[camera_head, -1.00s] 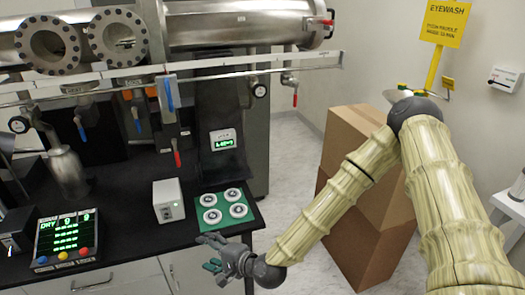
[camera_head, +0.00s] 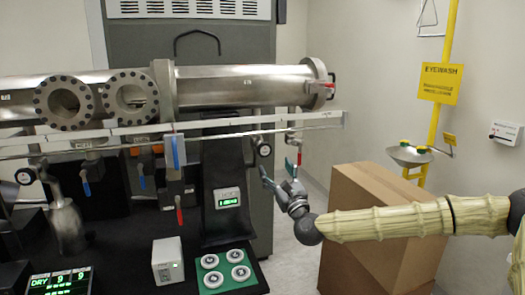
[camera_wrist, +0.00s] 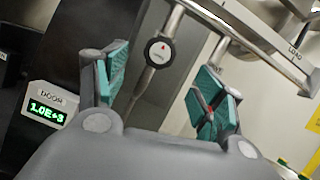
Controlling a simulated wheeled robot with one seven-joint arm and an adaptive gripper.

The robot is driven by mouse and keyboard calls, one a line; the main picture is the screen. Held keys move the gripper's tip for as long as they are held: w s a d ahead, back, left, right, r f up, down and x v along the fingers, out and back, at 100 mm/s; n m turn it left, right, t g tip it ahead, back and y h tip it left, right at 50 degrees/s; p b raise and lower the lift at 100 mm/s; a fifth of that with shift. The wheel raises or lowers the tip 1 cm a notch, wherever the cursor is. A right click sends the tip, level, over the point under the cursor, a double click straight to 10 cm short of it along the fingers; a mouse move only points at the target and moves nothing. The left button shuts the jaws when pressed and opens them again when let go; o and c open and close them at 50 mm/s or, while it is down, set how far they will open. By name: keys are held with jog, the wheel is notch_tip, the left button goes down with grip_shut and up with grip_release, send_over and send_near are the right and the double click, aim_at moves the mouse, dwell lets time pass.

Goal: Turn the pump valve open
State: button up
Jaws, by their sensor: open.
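Several lever valves hang under the steel chamber; their labels are too small to read, so I cannot tell which is the pump valve. Blue levers hang at the left (camera_head: 86,187) and centre (camera_head: 142,181), and another blue lever (camera_head: 175,152) is higher. A red lever (camera_head: 179,216) hangs at the centre. My gripper is open and empty below the rail's right part. In the wrist view its teal-padded fingers (camera_wrist: 163,95) stand apart, with a red bit showing by the right finger.
A steel rail (camera_head: 230,128) labelled LOAD in the wrist view crosses above. A door readout (camera_head: 227,198) stands left.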

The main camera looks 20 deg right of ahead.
aim_at(265, 151)
jog(key=p+x, duration=0.4)
jog(key=x, duration=0.7)
jog(key=shift+d, duration=0.15)
jog(key=shift+s, duration=0.1)
jog(key=c, duration=1)
